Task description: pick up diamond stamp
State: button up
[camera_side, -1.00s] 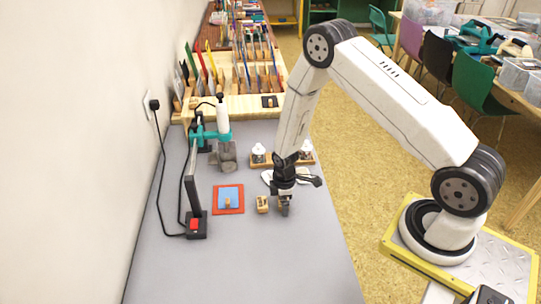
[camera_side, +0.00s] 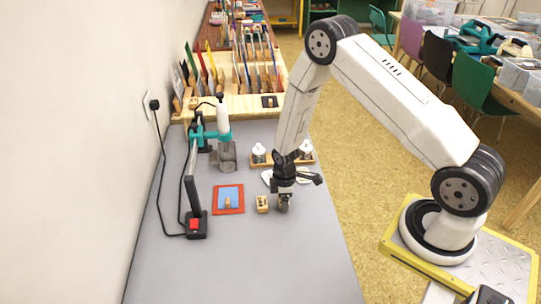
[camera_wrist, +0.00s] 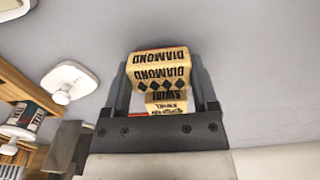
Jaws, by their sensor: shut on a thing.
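The diamond stamp (camera_wrist: 158,68) is a light wooden block marked DIAMOND, with a row of black diamonds on its face. It sits between the two fingers of my gripper (camera_wrist: 161,88) in the wrist view. My gripper (camera_side: 283,203) is shut on it, low over the grey table in the side view, where the fingers mostly hide the stamp. The swirl stamp (camera_wrist: 167,100), marked SWIRL, shows partly below the diamond stamp in the wrist view. A small wooden block (camera_side: 262,204) stands just left of my gripper in the side view.
A red-framed blue inkpad (camera_side: 239,191) with a small wooden piece on it lies to the left. A black post with a red switch (camera_side: 195,224) stands farther left. A wooden holder with white-topped jars (camera_side: 282,159) is behind my gripper. The front table is clear.

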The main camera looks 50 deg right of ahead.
jog(key=shift+r, duration=0.4)
jog(key=s+a+r, duration=0.1)
jog(key=s+r, duration=1)
jog(key=s, duration=0.3)
jog(key=shift+a+r, duration=0.2)
jog(key=shift+a, duration=0.15)
jog(key=o, duration=0.7)
jog(key=shift+c, duration=0.2)
jog(key=c, duration=0.4)
jog(key=w+d+f, duration=0.1)
jog(key=w+d, duration=0.4)
jog(key=w+d+f, duration=0.2)
jog(key=w+d, duration=0.3)
jog(key=w+d+f, duration=0.1)
jog(key=w+d, duration=0.4)
jog(key=shift+w+f, duration=0.2)
jog(key=shift+w, duration=0.15)
jog(key=shift+w+d+f, duration=0.15)
jog(key=shift+w+d, duration=0.2)
jog(key=shift+d, duration=0.3)
